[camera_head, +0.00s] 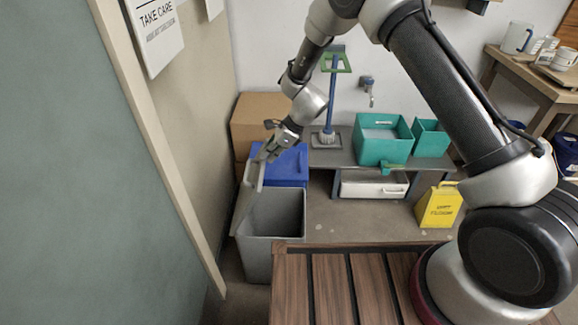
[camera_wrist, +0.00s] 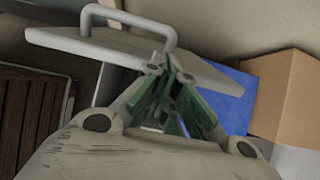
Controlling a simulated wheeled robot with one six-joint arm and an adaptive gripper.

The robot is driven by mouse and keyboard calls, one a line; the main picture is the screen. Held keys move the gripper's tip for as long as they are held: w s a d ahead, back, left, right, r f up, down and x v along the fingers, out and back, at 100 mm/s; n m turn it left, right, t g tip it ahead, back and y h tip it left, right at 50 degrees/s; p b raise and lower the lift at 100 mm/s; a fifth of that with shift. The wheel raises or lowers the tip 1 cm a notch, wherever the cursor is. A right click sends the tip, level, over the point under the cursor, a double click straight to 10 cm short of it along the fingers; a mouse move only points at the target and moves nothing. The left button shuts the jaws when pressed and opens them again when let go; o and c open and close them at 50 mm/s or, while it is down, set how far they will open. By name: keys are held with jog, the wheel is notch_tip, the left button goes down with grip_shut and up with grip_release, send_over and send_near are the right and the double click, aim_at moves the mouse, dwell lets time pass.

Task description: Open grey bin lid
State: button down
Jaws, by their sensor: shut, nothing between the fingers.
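The grey bin (camera_head: 272,245) stands on the floor at the lower left of the head view, and I see into its open top. Its grey lid (camera_head: 243,205) is raised and tilted steeply up at the bin's left side. My gripper (camera_head: 263,155) is shut and empty at the lid's upper end. In the wrist view the lid (camera_wrist: 110,48) with its bar handle (camera_wrist: 128,15) lies just beyond my gripper (camera_wrist: 172,85). The fingertips overlap the lid's edge in that view; I cannot tell whether they touch it.
A blue bin (camera_head: 288,163) and cardboard boxes (camera_head: 258,115) stand behind the grey bin. A low bench (camera_head: 335,157) holds teal tubs (camera_head: 382,150). A yellow floor sign (camera_head: 440,205) stands to the right. The wall is close on the left.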

jog(key=a+r, duration=0.3)
jog(key=a, duration=0.8)
jog(key=shift+w, duration=0.2)
jog(key=shift+d, duration=0.15)
